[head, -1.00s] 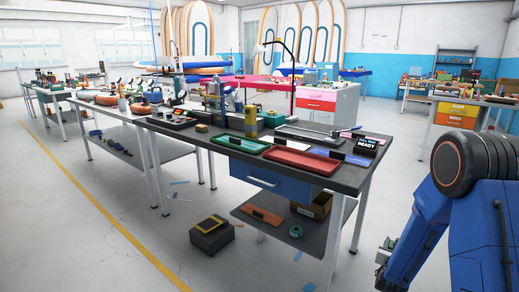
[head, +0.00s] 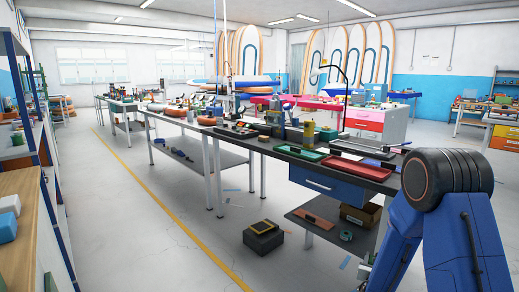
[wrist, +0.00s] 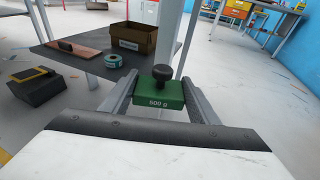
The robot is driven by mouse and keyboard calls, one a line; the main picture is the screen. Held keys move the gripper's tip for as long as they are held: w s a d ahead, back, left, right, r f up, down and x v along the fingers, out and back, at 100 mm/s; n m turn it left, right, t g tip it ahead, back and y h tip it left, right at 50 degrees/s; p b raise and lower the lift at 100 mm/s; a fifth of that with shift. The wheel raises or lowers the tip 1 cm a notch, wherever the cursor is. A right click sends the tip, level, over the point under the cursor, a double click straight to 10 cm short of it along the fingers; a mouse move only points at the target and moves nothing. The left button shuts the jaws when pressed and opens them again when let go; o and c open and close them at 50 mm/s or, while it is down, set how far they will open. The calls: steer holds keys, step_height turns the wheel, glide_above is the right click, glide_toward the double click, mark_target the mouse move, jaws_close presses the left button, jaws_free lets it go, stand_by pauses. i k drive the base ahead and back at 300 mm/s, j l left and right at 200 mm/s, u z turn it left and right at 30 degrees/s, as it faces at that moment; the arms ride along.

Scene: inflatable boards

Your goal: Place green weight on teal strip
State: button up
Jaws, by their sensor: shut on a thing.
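The green weight (wrist: 172,96), a block with a dark knob on top and a white marking on its front, shows in the wrist view. My gripper (wrist: 160,82) is shut on it, with one grey finger along each side. The weight is held upright, in front of the bench's lower shelf in the picture. In the head view my blue arm hides the bench's right end, and the held weight cannot be made out. I cannot pick out a teal strip for certain in either view.
The long workbench (head: 377,172) carries a green tray (head: 300,153), a red tray (head: 347,168) and several tools. Its lower shelf (wrist: 88,66) holds a cardboard box (wrist: 128,38) and a teal roll (wrist: 113,61). A dark block (head: 263,242) lies on the floor. Open floor lies left of the bench.

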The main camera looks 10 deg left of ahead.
mark_target(316, 154)
steer(key=i+u, duration=0.15)
steer(key=u, duration=0.25)
steer(key=i+u, duration=0.15)
steer(key=u, duration=0.2)
steer(key=i+l+u, duration=0.1)
steer(key=u, duration=0.3)
